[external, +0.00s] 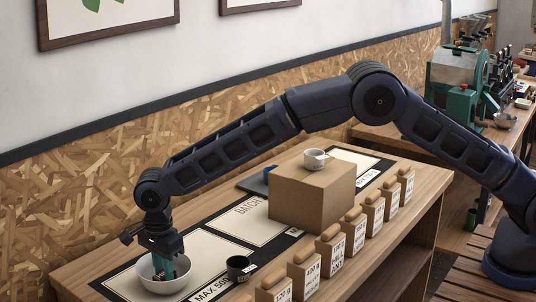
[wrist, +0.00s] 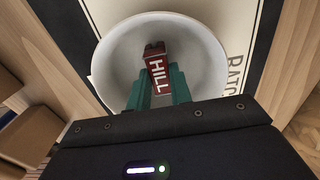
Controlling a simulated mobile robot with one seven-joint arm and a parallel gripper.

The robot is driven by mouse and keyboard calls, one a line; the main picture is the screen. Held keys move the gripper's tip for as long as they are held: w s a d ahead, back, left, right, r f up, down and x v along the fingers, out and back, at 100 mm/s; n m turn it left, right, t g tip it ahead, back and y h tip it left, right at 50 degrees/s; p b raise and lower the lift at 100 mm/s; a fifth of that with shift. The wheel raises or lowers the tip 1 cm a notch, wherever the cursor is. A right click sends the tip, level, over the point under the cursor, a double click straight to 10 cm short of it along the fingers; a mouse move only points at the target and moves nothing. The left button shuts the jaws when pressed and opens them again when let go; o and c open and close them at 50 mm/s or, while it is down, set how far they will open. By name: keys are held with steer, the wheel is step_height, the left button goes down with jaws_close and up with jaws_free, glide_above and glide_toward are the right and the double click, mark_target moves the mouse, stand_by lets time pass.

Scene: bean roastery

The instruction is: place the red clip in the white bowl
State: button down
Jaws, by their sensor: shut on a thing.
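The red clip (wrist: 158,72), with white "HILL" lettering on it, is between the green fingers of my gripper (wrist: 160,88) in the wrist view. My gripper is shut on it. The white bowl (wrist: 110,62) lies around and beneath the clip in that view, its rim encircling it. In the external view my gripper (external: 167,271) points down into the white bowl (external: 150,287) at the near left end of the bench. The clip is mostly hidden by the fingers there. I cannot tell whether the clip touches the bowl's bottom.
A cardboard box (external: 310,195) with a white cup (external: 316,159) on top stands mid-bench. Several labelled wooden-topped containers (external: 334,247) line the front edge. A dark cup (external: 238,268) stands right of the bowl. A black-bordered mat (external: 212,264) lies under the bowl.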

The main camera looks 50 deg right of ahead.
steer(key=c, duration=1.3)
jaws_free()
steer(key=shift+o, duration=0.2)
step_height(320, 180, up, 12)
steer(key=shift+r, duration=0.1)
